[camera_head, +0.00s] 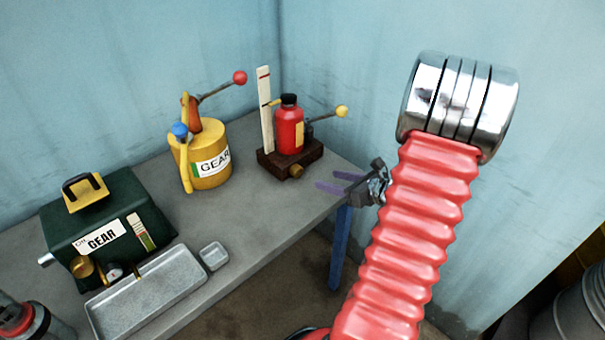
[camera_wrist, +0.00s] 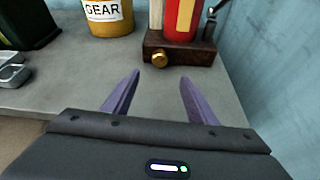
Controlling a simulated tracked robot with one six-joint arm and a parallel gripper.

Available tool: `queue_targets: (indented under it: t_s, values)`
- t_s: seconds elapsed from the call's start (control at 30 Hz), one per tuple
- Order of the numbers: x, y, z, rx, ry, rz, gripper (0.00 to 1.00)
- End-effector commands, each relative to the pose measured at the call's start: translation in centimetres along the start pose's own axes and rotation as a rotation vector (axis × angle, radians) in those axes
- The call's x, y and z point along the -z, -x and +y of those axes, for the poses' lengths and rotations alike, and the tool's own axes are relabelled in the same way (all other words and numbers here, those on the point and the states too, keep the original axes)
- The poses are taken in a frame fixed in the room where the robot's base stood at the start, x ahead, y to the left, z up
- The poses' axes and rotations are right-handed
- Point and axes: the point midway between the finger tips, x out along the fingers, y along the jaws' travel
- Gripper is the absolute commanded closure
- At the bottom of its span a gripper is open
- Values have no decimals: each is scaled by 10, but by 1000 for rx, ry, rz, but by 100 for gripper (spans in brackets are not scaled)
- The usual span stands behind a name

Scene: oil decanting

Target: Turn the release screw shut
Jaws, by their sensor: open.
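The jack has a black cap and a lever with a yellow ball. In the wrist view the brass knob (camera_wrist: 159,59) shows beyond my fingertips, slightly left of the middle between them. My gripper (camera_head: 328,181) is open and empty, to the right of and in front of the jack, near the bench edge. In the wrist view its two purple fingers (camera_wrist: 160,85) are wide apart and do not touch the knob.
A yellow GEAR can (camera_head: 207,158) with a red-ball lever stands left of the jack. A dark green GEAR box (camera_head: 105,220), a long tray (camera_head: 150,290) and a small dish (camera_head: 214,256) are further left. A white marked strip (camera_head: 265,110) stands beside the jack. Bench in front of the knob is clear.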

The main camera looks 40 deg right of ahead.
Motion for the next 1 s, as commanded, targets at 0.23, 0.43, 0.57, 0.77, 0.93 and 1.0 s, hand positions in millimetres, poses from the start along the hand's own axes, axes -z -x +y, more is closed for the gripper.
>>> queue_targets:
  t_s: [0.23,0.43,0.57,0.77,0.93,1.0]
  values:
    - [0,-20,1,-3,1,0,48]
    - [1,-49,1,-4,1,1,48]
    - [1,-70,1,-3,0,1,48]
    - [0,-100,1,-3,2,0,48]
    - [0,-123,0,-1,2,0,48]
    - [1,-130,1,-2,2,1,48]
